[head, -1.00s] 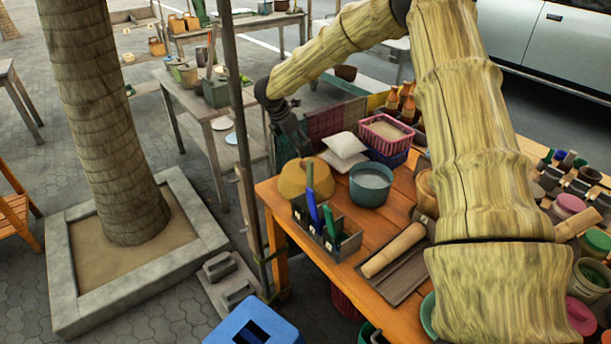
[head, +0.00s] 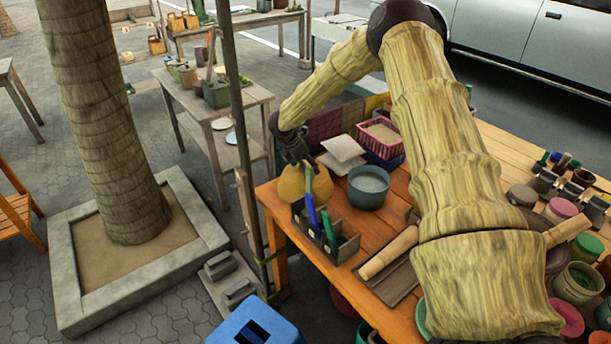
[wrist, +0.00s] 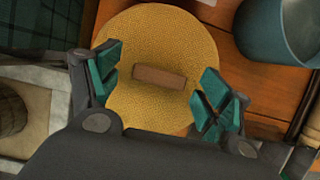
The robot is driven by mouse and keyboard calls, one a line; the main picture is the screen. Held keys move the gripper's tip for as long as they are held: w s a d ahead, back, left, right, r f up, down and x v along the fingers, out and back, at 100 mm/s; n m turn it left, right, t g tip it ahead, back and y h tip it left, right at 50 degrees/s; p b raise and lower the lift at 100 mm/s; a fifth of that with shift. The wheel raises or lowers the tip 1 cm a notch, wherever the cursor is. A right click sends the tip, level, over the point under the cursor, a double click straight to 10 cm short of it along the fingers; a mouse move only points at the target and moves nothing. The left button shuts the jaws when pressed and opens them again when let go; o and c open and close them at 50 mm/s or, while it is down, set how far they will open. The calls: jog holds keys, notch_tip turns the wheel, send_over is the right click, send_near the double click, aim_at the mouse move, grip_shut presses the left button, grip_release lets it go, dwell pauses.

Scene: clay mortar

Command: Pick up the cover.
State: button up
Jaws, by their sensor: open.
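The cover is a round, woven yellow lid (wrist: 160,45) with a brown bar handle (wrist: 158,76) across its middle in the wrist view. In the head view the cover (head: 292,184) sits at the table's left corner, behind a divided holder. My gripper (wrist: 157,88) is open, with one teal-padded finger on each side of the handle and a gap at both ends. In the head view my gripper (head: 298,160) is over the cover. I cannot tell how far above the handle the fingertips are.
The grey holder (head: 330,241) with upright blue and green tools stands in front. A pink basket (head: 378,134) is farther back. The wooden table (head: 385,233) ends just left of the cover.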

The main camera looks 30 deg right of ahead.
jog(key=shift+f, duration=0.15)
jog(key=c, duration=1.5)
jog(key=shift+r, duration=0.2)
